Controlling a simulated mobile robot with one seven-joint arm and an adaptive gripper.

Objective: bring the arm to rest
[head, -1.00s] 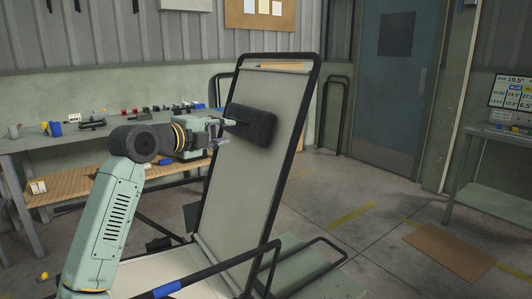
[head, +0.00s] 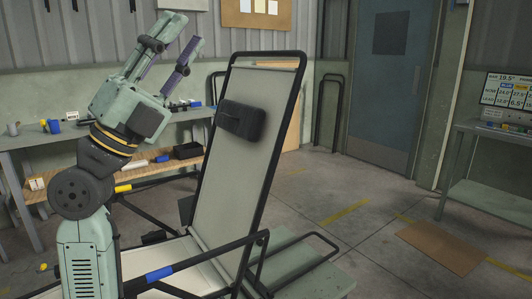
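My gripper (head: 172,50) is at the upper left of the head view, pointing up. Its two fingers are spread apart with nothing between them. My arm is folded upward at the left, apart from the lounger. The folding lounger (head: 208,217) stands on the floor in the middle, its backrest panel raised and leaning back. A dark headrest pad (head: 240,121) lies against the upper part of the panel. Part of the lounger's left side is hidden behind my arm.
A workbench (head: 28,141) with small tools and a lower wooden shelf runs along the left wall, partly behind my arm. A desk with a monitor (head: 508,97) stands at the right. A brown mat (head: 440,248) lies on the floor. The floor before the blue door (head: 388,100) is clear.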

